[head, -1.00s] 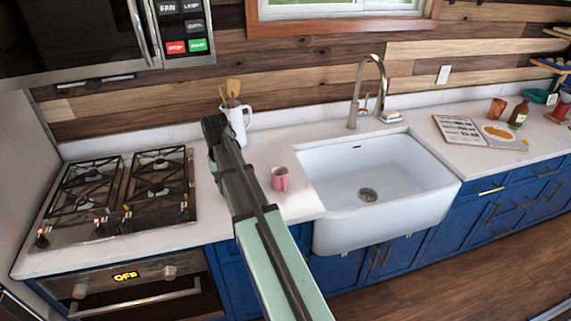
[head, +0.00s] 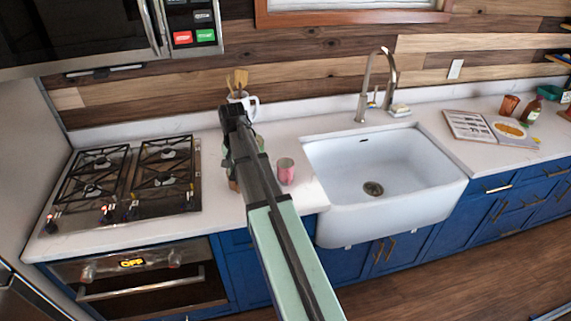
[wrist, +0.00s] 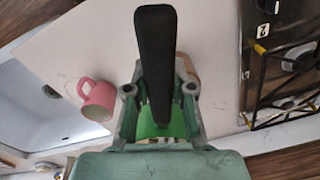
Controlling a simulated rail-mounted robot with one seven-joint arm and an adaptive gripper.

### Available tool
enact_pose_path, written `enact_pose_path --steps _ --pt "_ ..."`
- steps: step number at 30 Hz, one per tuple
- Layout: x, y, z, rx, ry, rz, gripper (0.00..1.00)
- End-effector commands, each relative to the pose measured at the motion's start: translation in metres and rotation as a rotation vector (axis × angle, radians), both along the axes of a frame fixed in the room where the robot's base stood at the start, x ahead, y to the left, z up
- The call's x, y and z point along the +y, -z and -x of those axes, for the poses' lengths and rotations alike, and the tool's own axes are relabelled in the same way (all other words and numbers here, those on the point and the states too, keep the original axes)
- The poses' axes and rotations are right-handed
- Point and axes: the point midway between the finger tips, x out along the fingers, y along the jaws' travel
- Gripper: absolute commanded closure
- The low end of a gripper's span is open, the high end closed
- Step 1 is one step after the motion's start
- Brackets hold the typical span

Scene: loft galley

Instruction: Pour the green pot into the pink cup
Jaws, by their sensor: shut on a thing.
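The pink cup (head: 286,171) stands upright on the white counter between the stove and the sink. It also shows in the wrist view (wrist: 98,100), left of my gripper (wrist: 158,98), with its handle turned up and left. My gripper is shut on the green pot (wrist: 148,127). Between the fingers I see a long black part, which looks like its handle, and a patch of green below it. In the head view my arm hides most of the gripper and pot. I cannot tell the pot's tilt or whether it touches the counter.
The gas stove (head: 125,180) is left of my arm. The white sink (head: 385,175) opens just right of the cup. A white pitcher (head: 250,106) with wooden utensils stands behind. A brown object (head: 233,184) shows beside my arm. An open book (head: 490,128) lies at right.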

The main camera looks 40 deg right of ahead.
Motion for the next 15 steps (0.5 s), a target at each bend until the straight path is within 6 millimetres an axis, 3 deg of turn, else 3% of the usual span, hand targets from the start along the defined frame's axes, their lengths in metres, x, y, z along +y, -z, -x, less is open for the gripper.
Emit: enact_pose_path --steps 15 --pt "-0.019 0.006 0.021 -0.177 0.003 -0.171 1.00"
